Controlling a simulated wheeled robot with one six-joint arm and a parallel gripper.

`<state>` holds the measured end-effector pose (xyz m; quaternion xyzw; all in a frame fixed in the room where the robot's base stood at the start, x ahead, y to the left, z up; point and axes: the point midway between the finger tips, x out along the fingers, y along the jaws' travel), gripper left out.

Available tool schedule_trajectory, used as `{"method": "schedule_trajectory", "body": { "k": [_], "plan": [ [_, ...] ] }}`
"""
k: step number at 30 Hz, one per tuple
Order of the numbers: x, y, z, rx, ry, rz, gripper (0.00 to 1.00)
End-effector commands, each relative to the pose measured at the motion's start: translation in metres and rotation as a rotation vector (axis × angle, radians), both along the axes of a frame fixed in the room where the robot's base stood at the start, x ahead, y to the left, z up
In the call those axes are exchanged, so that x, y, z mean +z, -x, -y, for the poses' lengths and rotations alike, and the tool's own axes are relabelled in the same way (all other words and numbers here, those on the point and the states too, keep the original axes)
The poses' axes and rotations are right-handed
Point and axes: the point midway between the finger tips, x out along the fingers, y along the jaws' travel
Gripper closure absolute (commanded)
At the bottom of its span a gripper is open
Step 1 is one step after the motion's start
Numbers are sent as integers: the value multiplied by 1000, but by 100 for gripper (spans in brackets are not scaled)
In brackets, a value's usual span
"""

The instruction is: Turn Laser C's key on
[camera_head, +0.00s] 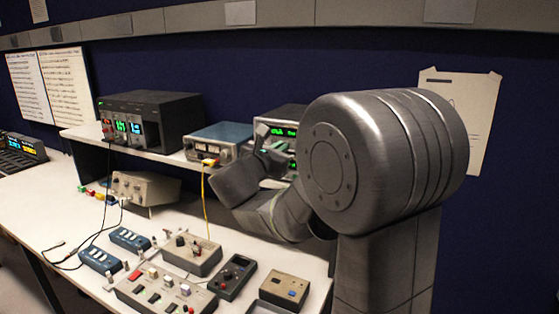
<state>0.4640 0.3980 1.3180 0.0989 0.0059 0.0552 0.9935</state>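No label reading Laser C is legible, and I cannot pick out its key. A grey box with green-lit displays (284,115) stands at the right end of the raised shelf, partly hidden behind my arm. My gripper (271,157) appears as a small dark shape in front of that box, at the end of my bent arm. Its fingers are too small and dark to tell whether they are open or shut, or whether they touch the box.
A black unit with lit displays (150,118) and a blue-topped instrument (218,142) share the shelf (88,133). A beige instrument (146,188) sits below. Several control boxes, including a grey one with a red button (165,290), crowd the bench front. A yellow cable (205,205) hangs down.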

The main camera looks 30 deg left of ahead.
Motion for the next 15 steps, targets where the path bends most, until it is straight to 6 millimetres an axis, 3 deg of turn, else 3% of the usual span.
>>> {"method": "schedule_trajectory", "body": {
  "k": [1,15],
  "plan": [
    [-8,0,0,1,-42,0,100],
    [-9,1,1,2,-472,-49,100]
  ]
}}
